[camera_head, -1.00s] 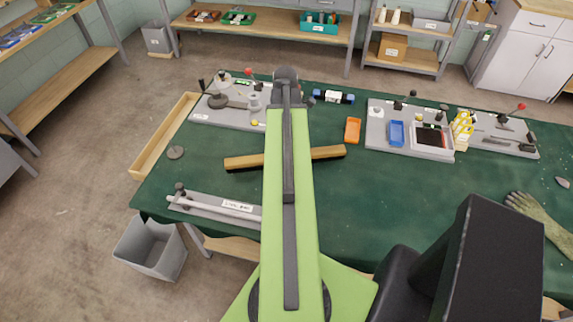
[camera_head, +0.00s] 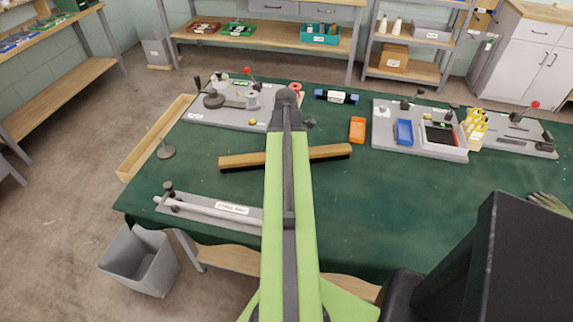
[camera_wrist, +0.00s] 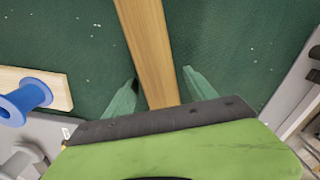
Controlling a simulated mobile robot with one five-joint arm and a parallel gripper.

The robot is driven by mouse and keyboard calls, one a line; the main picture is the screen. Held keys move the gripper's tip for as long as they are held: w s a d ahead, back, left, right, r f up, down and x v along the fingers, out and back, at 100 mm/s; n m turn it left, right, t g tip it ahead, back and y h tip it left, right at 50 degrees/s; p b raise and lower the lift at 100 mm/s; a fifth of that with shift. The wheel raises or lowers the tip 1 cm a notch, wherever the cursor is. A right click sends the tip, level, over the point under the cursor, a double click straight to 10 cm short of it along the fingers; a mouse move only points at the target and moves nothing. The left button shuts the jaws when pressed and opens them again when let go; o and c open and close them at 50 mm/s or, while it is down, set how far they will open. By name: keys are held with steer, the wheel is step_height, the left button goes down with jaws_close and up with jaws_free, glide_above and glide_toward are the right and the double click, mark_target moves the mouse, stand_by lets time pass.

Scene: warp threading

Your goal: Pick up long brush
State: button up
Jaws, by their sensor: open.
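The long brush (camera_head: 240,160), a long wooden bar with a dark underside, lies across the green table, its middle hidden behind my arm in the head view. In the wrist view, a wooden bar (camera_wrist: 147,45), seemingly the same brush, runs from the top edge down between the fingers of my gripper (camera_wrist: 160,92). The green fingers stand apart on both sides of it, with a gap on each side. I cannot tell how far above or around the bar they are. My gripper is hidden in the head view.
A grey board with a rod (camera_head: 225,208) lies at the table's front left, and another with parts (camera_head: 205,118) behind it. An orange tray (camera_head: 358,130) and more boards are right. A blue spool (camera_wrist: 38,93) is left in the wrist view. The table's right middle is clear.

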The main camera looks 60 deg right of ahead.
steer(key=shift+r, duration=0.1)
jaws_close()
stand_by(0.3)
steer(key=shift+p, duration=0.3)
steer(key=r+p, duration=0.3)
steer(key=s+r+p, duration=0.1)
steer(key=r+p, duration=0.1)
steer(key=shift+r, duration=0.2)
steer(key=s+d+r+p, duration=0.1)
steer(key=s+r+p, duration=0.4)
steer(key=s, duration=0.5)
steer(key=shift+s+r+p, duration=0.3)
steer(key=shift+p, duration=0.1)
